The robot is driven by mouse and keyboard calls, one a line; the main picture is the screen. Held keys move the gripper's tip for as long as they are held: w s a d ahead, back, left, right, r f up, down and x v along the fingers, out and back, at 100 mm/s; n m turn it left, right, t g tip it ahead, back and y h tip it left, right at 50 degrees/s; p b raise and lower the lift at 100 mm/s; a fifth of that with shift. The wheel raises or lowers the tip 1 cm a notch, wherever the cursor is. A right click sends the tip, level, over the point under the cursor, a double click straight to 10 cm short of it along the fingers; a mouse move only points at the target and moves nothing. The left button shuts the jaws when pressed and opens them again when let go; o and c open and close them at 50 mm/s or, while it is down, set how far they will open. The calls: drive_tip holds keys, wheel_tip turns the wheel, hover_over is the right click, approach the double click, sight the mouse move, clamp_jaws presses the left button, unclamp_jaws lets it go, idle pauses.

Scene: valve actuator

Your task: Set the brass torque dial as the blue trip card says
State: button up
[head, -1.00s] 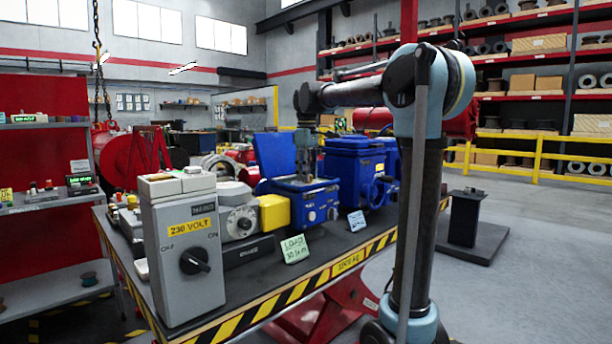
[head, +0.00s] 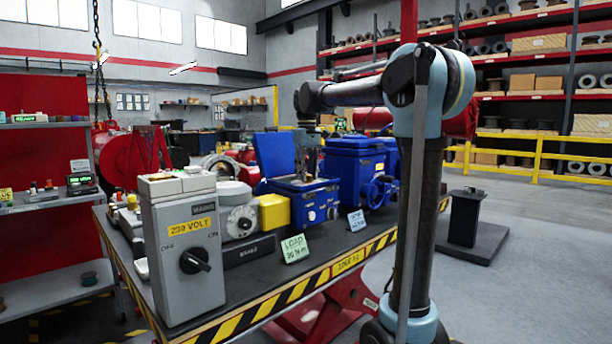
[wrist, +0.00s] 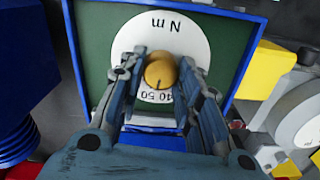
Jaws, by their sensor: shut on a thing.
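The brass torque dial (wrist: 159,74) is a round knob on a white scale disc (wrist: 135,40) marked "N m", set in a dark green panel inside the open blue actuator box. In the wrist view my gripper (wrist: 161,70) is shut on the dial, one finger on each side. A dark line on the knob points down in the picture, near the figures 40 and 50. Exactly where it points I cannot tell. In the head view my gripper (head: 307,168) reaches down into the open blue box (head: 310,205). The pale blue card (head: 357,221) stands in front; its writing is too small to read.
A pale green card (head: 295,248) marked "LOAD" stands at the bench (head: 262,282) front edge. A grey switch box (head: 185,250) labelled "230 VOLT" and a yellow block (head: 274,212) stand left of the open box. Another blue actuator (head: 355,170) with a handwheel is on the right.

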drive_tip(key=shift+w+m, duration=0.1)
drive_tip(key=shift+m, duration=0.5)
drive_tip(key=o, duration=1)
drive_tip(key=shift+o, duration=0.2)
wheel_tip(320, 180, up, 12)
drive_tip(key=shift+d+f, duration=0.1)
